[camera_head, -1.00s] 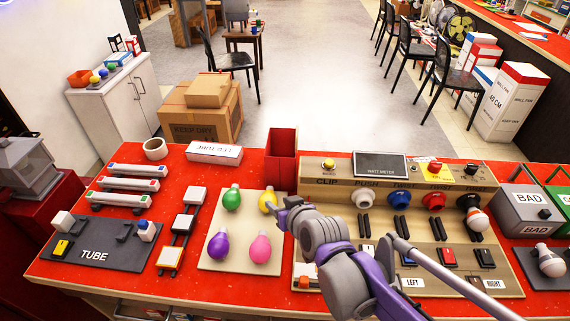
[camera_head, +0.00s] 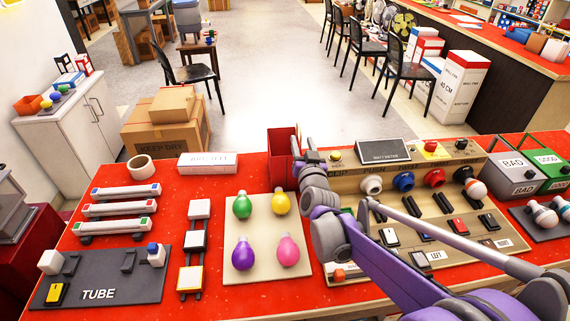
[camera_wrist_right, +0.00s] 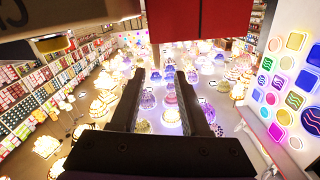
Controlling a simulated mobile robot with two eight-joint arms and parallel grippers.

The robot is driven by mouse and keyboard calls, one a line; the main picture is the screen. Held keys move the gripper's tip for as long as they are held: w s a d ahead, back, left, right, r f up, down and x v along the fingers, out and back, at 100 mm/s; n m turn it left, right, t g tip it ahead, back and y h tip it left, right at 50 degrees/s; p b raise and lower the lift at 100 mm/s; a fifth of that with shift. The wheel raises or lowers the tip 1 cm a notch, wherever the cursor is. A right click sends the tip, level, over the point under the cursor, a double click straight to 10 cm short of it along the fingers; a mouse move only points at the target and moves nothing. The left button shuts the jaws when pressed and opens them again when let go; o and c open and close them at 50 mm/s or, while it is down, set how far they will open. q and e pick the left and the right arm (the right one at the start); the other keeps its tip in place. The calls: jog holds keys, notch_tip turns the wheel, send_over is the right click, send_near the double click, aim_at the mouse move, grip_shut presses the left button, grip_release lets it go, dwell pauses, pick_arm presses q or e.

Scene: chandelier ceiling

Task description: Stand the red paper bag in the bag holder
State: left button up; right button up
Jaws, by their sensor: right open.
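A red open-topped upright thing, which looks like the red paper bag (camera_head: 282,156), stands at the back edge of the red table. In the right wrist view, red panels of it (camera_wrist_right: 175,22) fill the top middle, beyond and above the fingertips. My right gripper (camera_head: 312,156) is just right of the bag in the head view, by the back left corner of the tester panel. Its two fingers stand apart with nothing between them in the wrist view (camera_wrist_right: 163,78). I cannot tell whether it touches the bag. I cannot pick out a separate bag holder. My left gripper is out of view.
The wooden tester panel (camera_head: 350,184) with sockets and switches lies right of the bag, partly under my right arm. A beige board (camera_head: 264,228) with several coloured bulbs lies in front. A white box (camera_head: 208,163) and tape roll (camera_head: 140,167) stand left, with bare red tabletop between.

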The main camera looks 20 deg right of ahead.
aim_at(298, 124)
jog(key=x, duration=1)
jog(key=shift+w+d+p, duration=0.3)
grip_shut()
dwell(1.0)
